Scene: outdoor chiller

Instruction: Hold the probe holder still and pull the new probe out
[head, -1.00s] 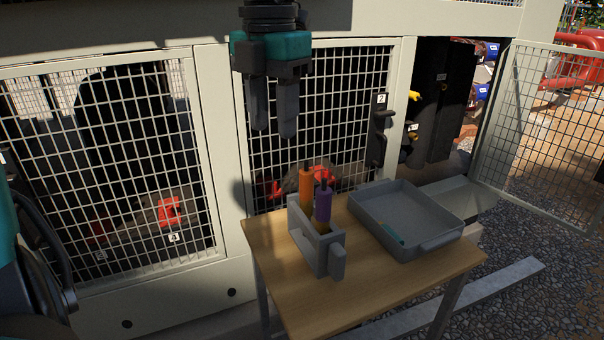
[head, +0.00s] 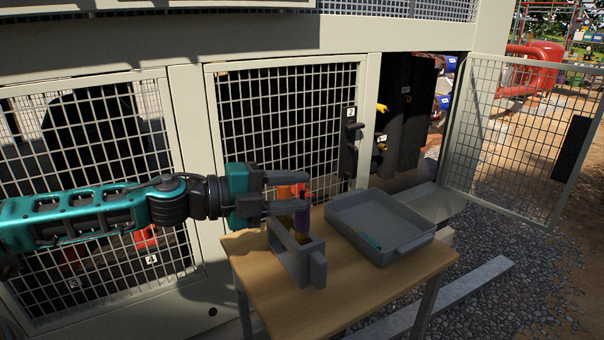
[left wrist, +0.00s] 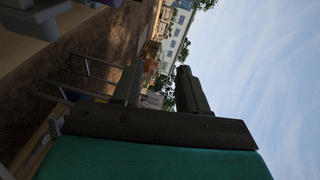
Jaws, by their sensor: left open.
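The grey probe holder (head: 290,262) stands on the wooden table in the head view. An orange-handled probe (head: 284,191) and a purple-handled probe (head: 303,222) stand upright in it. Which one is the new probe cannot be told. My left gripper (head: 300,193) is open, its fingers pointing right at the height of the handles. The fingers overlap both handles and partly hide them; whether they touch cannot be told. The open fingers also show in the left wrist view (left wrist: 160,90), with sky and ground beyond. My right gripper is not in view.
Mesh panels (head: 285,130) of the chiller stand close behind. An open mesh door (head: 520,130) is at the right. The table's front is clear.

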